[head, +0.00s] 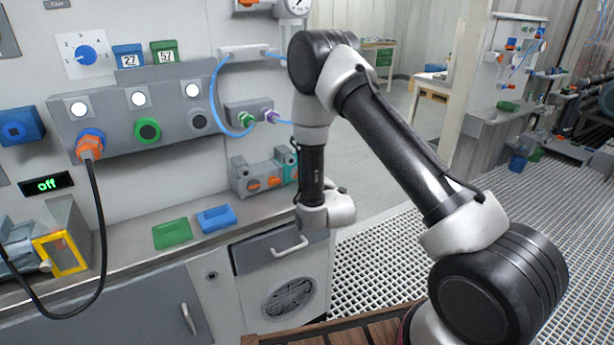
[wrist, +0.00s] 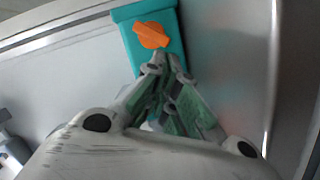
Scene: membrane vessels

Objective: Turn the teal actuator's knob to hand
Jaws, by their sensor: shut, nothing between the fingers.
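The teal actuator (wrist: 128,17) stands at the top middle of the wrist view. Its orange knob (wrist: 152,36) faces me, its bar lying slightly aslant across the picture. My gripper (wrist: 167,62) is shut and empty, its fingertips just below the knob in the picture. I cannot tell whether they touch it. In the head view a narrow part of the teal actuator (head: 288,157) shows at the back of the bench, left of my arm. The arm hides the rest of it, and the fingers are not clearly visible there.
A grey unit with orange knobs (head: 254,184) stands just left of the teal actuator. A green block (head: 172,233) and a blue block (head: 216,218) lie on the bench. A blue hose (head: 214,95) hangs on the panel above. Grated floor (head: 385,265) lies right of the bench.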

